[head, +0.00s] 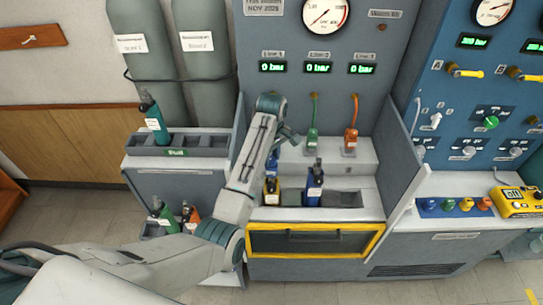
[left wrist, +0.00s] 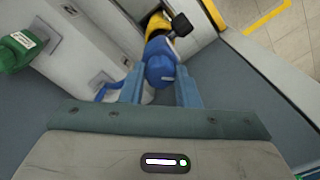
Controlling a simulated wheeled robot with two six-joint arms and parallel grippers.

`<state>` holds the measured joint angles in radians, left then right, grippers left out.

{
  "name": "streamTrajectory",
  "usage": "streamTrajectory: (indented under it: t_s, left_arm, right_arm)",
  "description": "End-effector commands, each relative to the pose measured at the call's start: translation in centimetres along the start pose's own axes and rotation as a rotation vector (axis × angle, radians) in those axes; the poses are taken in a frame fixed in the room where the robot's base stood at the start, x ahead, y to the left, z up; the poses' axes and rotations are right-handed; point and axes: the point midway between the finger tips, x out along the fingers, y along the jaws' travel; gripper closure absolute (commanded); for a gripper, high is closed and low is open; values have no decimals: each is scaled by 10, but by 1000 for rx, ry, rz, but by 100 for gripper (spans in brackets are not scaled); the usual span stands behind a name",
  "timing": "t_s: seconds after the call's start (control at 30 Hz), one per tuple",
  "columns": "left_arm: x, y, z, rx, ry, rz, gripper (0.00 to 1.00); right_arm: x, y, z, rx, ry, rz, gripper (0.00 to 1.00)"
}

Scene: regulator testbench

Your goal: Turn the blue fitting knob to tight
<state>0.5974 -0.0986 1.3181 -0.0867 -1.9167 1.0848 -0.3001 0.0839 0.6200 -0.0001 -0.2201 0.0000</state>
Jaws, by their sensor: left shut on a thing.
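The blue fitting knob (left wrist: 160,66) sits between the two fingers of my left gripper (left wrist: 160,82) in the left wrist view, and the gripper is shut on it. In the head view my left gripper (head: 284,138) reaches over the left station of the grey bench. A blue part (head: 272,163) shows just below it there, partly behind my arm. The exact turn of the knob cannot be told. My right gripper is in neither view.
A green fitting (head: 312,138) and an orange one (head: 351,138) stand to the right on the bench step. Side panels (head: 402,150) bound the bench.

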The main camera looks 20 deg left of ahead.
Motion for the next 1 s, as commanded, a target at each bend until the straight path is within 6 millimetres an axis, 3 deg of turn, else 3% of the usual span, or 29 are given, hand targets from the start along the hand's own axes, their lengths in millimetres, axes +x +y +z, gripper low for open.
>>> streamTrajectory:
  t_s: [1.0]
  left_arm:
    - [-1, 0, 0, 10, 0, 1, 94]
  right_arm:
    - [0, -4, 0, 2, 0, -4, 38]
